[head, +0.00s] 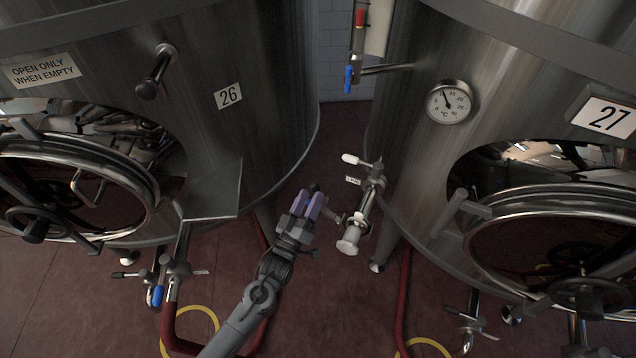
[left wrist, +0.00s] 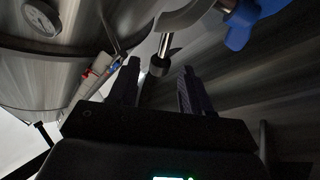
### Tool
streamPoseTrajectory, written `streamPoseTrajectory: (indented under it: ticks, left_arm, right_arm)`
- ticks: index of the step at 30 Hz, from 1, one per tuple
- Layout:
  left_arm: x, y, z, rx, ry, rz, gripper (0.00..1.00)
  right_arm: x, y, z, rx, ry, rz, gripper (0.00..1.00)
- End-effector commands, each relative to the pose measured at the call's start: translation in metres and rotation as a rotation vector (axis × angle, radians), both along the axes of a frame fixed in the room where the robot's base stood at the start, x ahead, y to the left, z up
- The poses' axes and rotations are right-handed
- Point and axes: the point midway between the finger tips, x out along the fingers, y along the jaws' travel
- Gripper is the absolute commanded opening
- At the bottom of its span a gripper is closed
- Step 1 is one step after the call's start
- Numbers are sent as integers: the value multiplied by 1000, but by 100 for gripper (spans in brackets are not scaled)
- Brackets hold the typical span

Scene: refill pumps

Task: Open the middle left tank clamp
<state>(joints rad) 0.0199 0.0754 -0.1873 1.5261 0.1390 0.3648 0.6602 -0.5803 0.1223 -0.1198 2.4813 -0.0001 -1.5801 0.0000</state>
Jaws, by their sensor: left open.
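In the head view my left gripper (head: 310,204), with purple fingers, is in the gap between the tanks, near the lower right side of tank 26 (head: 272,130). It is open and points away from me. In the left wrist view a curved metal part (left wrist: 186,16), which looks like the clamp, is at the top. A short rod with a rounded knob (left wrist: 159,66) hangs from it, in line with the space between the two open fingers. I cannot tell whether they touch it. A blue handle (left wrist: 246,24) is right of the clamp. In the head view the clamp is hidden or too small to tell. My right gripper is out of view.
Tank 27 (head: 420,160) stands at the right with a gauge (head: 449,102). A valve with a white handle (head: 362,208) is just right of my gripper. A metal plate (head: 213,191) juts from tank 26. Open round hatches (head: 150,205) and red hoses (head: 403,300) lie lower down.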

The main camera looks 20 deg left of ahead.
Motion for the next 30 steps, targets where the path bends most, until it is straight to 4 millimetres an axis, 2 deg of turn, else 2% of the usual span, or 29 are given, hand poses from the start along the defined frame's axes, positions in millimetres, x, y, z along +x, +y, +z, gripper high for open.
streamPoseTrajectory:
  ticks: [6, 12, 24, 25, 30]
  left_arm:
    - [33, -3, 11, 0, -2, 0, 48]
    - [50, -4, 17, 0, 0, 0, 48]
    - [55, -5, 19, 0, 1, -1, 48]
    - [55, -5, 19, 0, 1, -1, 47]
    - [55, -5, 19, 0, 1, -1, 21]
  right_arm:
    - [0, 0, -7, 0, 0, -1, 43]
    - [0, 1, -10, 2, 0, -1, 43]
    - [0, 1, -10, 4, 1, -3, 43]
    - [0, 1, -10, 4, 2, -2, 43]
    - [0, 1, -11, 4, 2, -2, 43]
